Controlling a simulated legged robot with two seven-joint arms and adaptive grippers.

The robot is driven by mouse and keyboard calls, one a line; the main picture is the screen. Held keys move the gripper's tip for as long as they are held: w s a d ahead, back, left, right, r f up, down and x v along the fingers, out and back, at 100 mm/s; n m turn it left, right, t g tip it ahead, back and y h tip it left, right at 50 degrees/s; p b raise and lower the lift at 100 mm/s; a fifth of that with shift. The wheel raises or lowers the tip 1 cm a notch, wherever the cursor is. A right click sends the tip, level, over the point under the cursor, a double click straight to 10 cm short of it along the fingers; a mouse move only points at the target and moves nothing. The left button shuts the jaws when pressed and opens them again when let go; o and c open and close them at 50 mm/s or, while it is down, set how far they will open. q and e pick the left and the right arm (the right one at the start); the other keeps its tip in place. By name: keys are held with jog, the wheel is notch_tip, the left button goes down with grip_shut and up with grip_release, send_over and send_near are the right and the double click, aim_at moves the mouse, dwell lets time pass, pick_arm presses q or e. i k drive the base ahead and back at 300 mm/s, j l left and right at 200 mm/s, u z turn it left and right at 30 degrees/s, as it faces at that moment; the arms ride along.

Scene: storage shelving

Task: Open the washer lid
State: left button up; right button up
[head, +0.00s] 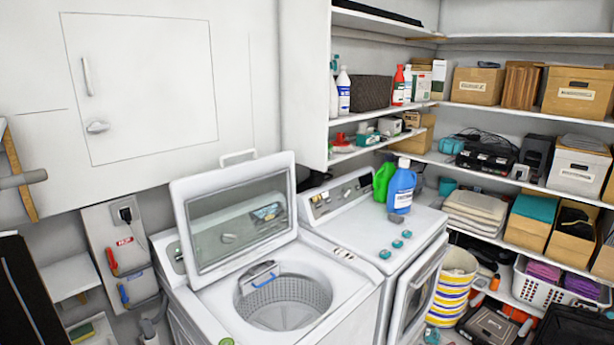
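The white top-loading washer (335,290) stands in the lower middle. Its lid (181,205) is raised and leans back, with a see-through window (238,235) and a handle (238,155) on its top edge. The round tub (285,305) is exposed below the lid and looks empty. A small blue and grey part (264,276) sits at the back of the tub opening. Neither of my grippers shows in the head view.
A second white machine (350,228) stands right of the washer, with a blue bottle (401,188) and a green bottle (384,180) on top. Loaded shelves (480,165) fill the right side. A striped basket (452,290) stands on the floor.

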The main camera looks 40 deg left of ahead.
aim_at(184, 191)
jog(key=i+u, duration=0.15)
jog(key=u, duration=1.2)
